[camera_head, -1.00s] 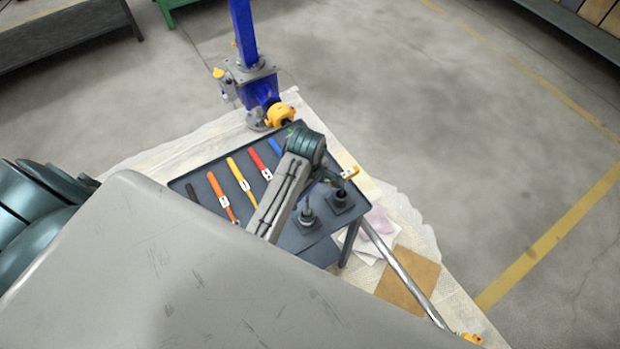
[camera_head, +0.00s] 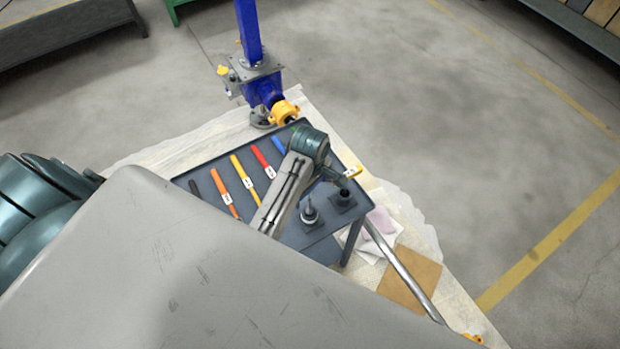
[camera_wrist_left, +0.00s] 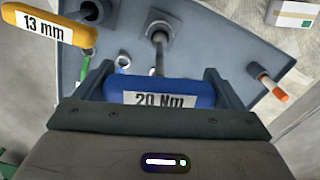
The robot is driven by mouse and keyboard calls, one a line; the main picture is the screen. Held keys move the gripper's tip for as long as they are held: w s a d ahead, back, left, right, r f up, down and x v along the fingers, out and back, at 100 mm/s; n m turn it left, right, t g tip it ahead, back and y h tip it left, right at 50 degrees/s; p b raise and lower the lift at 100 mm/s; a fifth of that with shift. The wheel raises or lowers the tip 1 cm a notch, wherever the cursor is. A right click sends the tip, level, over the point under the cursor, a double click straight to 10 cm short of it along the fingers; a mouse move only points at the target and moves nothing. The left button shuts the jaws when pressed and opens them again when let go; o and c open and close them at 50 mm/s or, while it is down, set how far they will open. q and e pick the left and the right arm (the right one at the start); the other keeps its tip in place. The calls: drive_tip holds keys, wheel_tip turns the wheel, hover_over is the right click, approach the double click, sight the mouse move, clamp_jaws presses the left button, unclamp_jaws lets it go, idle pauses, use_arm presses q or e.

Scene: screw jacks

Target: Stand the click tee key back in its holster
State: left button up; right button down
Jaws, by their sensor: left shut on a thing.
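The click tee key has a blue handle marked "20 Nm" (camera_wrist_left: 160,92). My left gripper (camera_wrist_left: 158,84) is shut on this handle. Its grey shaft (camera_wrist_left: 157,60) points away from the handle to a dark holster on a square plate (camera_wrist_left: 168,25); I cannot tell how deep the tip sits. In the head view this holster (camera_head: 311,217) is on the tray, and my left gripper (camera_head: 335,180) is mostly hidden by my arm. My right gripper is not in view.
The grey tray (camera_head: 207,178) holds several tools with orange, yellow, red and blue handles. A blue jack (camera_head: 262,90) with a yellow part stands behind it. A steel bar (camera_head: 400,268) lies to the right of the tray. An orange-tipped thing (camera_wrist_left: 280,95) is right of the gripper.

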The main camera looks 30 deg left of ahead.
use_arm(q)
drive_tip(key=shift+f, duration=0.1)
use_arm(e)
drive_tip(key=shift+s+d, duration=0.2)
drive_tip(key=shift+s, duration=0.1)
use_arm(q)
drive_tip(key=shift+f, duration=0.7)
drive_tip(key=shift+f+b, duration=0.5)
drive_tip(key=shift+f, duration=0.3)
drive_tip(key=shift+f+b, duration=0.3)
drive_tip(key=shift+f, duration=0.8)
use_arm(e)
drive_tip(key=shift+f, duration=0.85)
use_arm(q)
drive_tip(key=o, duration=1)
drive_tip(key=shift+o, duration=0.5)
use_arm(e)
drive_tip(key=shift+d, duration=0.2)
